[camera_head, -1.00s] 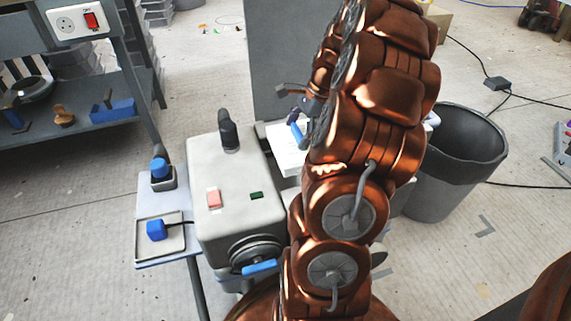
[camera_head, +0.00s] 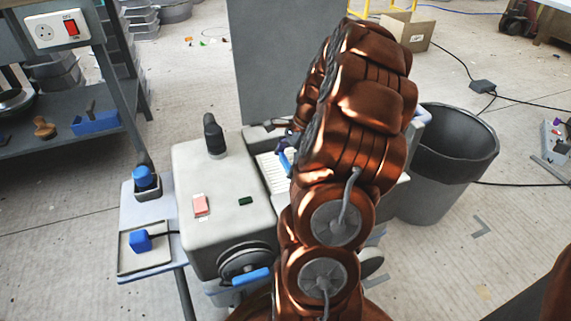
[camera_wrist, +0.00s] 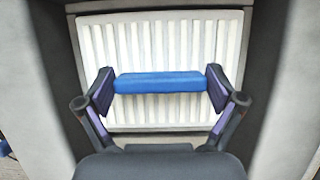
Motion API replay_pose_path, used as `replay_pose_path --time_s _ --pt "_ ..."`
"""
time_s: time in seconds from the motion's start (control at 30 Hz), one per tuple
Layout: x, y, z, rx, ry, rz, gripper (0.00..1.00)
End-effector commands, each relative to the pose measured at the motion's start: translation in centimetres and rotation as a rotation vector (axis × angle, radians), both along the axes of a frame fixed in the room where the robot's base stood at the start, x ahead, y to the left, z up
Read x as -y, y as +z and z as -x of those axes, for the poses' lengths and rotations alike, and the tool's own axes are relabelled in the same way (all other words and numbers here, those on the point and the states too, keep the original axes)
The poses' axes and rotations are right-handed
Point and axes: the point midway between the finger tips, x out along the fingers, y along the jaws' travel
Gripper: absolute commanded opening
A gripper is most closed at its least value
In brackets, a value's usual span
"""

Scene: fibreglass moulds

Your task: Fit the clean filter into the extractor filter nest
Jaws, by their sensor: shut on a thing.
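The clean filter (camera_wrist: 160,112) is a white pleated panel in a pale frame, with a blue bar handle (camera_wrist: 160,83) across it. My gripper (camera_wrist: 161,90) is shut on the handle, one finger at each end. In the wrist view the filter lies between grey walls of the extractor's filter nest (camera_wrist: 272,100). I cannot tell whether it touches the bottom. In the head view the white filter (camera_head: 271,171) shows just left of my arm, in the top of the pale grey extractor (camera_head: 225,175). My arm hides most of the nest and the gripper there.
A grey panel (camera_head: 268,65) stands upright behind the extractor. A black-rimmed grey bin (camera_head: 440,170) is close to the right of my arm. A small side table (camera_head: 150,255) with blue-topped items is on the left. A workbench (camera_head: 60,148) stands further left.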

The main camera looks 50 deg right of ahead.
Motion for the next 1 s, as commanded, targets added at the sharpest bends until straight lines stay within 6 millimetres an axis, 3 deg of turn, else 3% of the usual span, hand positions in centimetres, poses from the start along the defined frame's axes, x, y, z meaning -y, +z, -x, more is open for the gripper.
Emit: replay_pose_path --time_s 0.07,0.1,0.13,0.67,1.0 --pt "0.0 0.1 0.0 0.000 0.000 0.000 0.48" --pt "0.0 0.1 0.0 0.000 0.000 0.000 0.95" --pt "0.0 0.1 0.0 0.000 0.000 0.000 0.98" --pt "0.3 0.9 0.1 0.001 0.000 0.000 1.00" --pt "2.1 5.8 1.0 0.002 -0.002 0.004 1.00"
